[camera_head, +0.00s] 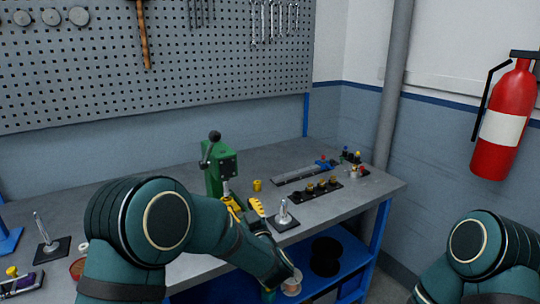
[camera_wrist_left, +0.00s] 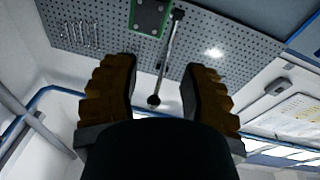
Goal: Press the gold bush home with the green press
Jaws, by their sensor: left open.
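The green press (camera_head: 212,172) stands on the grey bench, with its black-knobbed lever (camera_head: 214,136) at the top. My left gripper (camera_head: 245,205) is open and empty, its yellow fingers in front of and below the press head. In the left wrist view the lever rod (camera_wrist_left: 168,55) and its black knob show beyond the gap between the open fingers (camera_wrist_left: 160,85), apart from them. A small gold-yellow cylinder (camera_head: 257,185) stands right of the press; I cannot tell whether it is the bush. The press's lower part is hidden by my arm and gripper. My right gripper is out of view.
A black holder with several gold-topped parts (camera_head: 320,189) lies to the right on the bench. A pointed silver part on a dark base (camera_head: 284,217) stands close to my left gripper. Another spike on a base (camera_head: 45,243) stands at the left. A pegboard (camera_head: 150,70) rises behind.

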